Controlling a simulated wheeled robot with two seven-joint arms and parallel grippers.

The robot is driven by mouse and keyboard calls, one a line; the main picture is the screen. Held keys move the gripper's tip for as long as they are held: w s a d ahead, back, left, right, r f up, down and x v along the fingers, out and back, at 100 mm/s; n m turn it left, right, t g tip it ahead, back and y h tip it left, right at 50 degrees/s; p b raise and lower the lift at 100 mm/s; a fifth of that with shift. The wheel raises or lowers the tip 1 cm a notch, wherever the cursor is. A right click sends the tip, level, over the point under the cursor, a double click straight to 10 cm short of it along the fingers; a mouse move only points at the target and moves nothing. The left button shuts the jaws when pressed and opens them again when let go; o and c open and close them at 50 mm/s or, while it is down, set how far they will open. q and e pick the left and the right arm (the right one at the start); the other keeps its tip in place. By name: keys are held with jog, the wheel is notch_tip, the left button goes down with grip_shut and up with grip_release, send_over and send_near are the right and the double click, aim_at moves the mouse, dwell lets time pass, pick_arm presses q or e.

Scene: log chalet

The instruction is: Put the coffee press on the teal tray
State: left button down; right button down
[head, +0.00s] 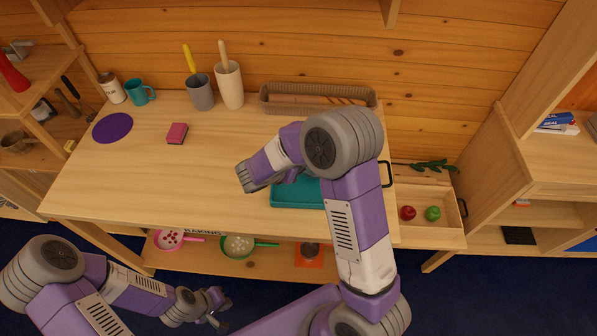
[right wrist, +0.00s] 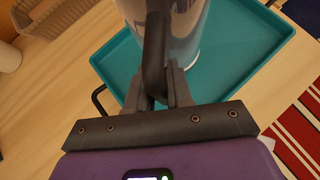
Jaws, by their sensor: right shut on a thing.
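The coffee press (right wrist: 182,25) shows in the right wrist view as a clear, shiny cylinder with a black handle (right wrist: 154,55). My right gripper (right wrist: 157,92) is shut on that handle. The press is in front of the teal tray (right wrist: 262,42); I cannot tell if its base touches the tray. In the head view the tray (head: 292,196) lies at the right end of the wooden table, partly hidden behind my right arm, and the press is hidden there. My left gripper (head: 222,310) is empty and open, low in front of the table.
A pink sponge (head: 177,133), a purple mat (head: 112,127) and a teal mug (head: 139,92) are at the left. Grey (head: 200,93) and cream (head: 229,85) holders and a long basket (head: 318,97) stand at the back. The table's middle left (head: 150,180) is clear.

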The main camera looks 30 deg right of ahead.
jog(key=shift+w+f+b, duration=0.1)
jog(key=shift+f+b, duration=0.2)
jog(key=shift+f, duration=1.9)
jog(key=c, duration=1)
grip_release()
jog(key=p+v, duration=0.1)
jog(key=v, duration=1.1)
jog(key=shift+f, duration=0.1)
